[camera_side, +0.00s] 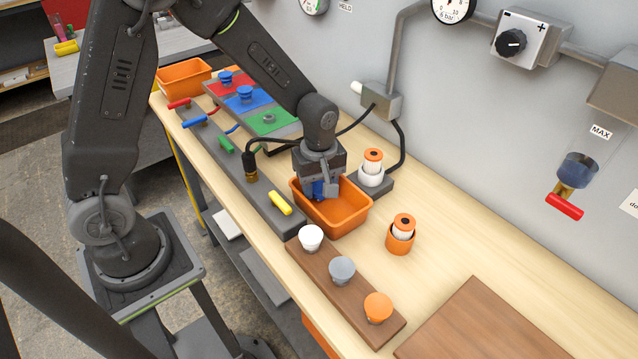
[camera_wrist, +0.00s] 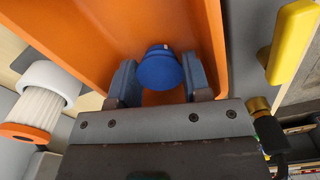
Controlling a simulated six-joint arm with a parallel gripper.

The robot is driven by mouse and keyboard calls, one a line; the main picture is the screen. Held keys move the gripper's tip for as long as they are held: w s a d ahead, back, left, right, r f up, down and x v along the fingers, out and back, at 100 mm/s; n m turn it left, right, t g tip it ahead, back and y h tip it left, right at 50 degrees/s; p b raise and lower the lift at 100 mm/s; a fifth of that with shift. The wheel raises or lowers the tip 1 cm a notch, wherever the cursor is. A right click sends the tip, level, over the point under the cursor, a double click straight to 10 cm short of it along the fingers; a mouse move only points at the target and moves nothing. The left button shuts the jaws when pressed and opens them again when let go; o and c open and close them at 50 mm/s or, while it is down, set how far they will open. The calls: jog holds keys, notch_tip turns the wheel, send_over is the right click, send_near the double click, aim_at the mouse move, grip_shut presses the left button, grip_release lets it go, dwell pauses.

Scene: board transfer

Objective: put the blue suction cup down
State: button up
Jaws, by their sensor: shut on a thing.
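My gripper (camera_side: 322,183) points down into the orange bin (camera_side: 342,215) on the bench. In the wrist view its two fingers (camera_wrist: 159,78) stand either side of the blue suction cup (camera_wrist: 158,68) and are shut on it. The orange bin's floor and walls (camera_wrist: 80,40) surround the cup in that view. In the side view only a little blue of the cup (camera_side: 318,189) shows, between the fingers. I cannot tell whether the cup touches the bin floor.
A brown board (camera_side: 342,296) at the front holds white, grey and orange cups. A grey strip with coloured handles, including a yellow one (camera_side: 280,203), runs along the bin's left. Red, blue and green pads (camera_side: 272,121) lie behind.

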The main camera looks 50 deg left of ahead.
aim_at(319, 186)
jog(key=shift+f, duration=0.1)
jog(key=o, duration=0.7)
notch_tip(319, 186, up, 12)
jog(key=shift+s+a+r+m+t, duration=0.1)
jog(key=shift+s+r+m+t, duration=1.15)
jog(key=shift+s+m, duration=1.35)
jog(key=shift+s+a+r+m+t, duration=0.1)
jog(key=shift+s+r+m+t, duration=0.5)
jog(key=shift+s+r+m, duration=1.65)
jog(key=shift+s+a+r+m+t, duration=0.1)
jog(key=shift+s+r+m+t, duration=0.95)
jog(key=shift+s+m, duration=1.95)
jog(key=shift+s+n, duration=0.45)
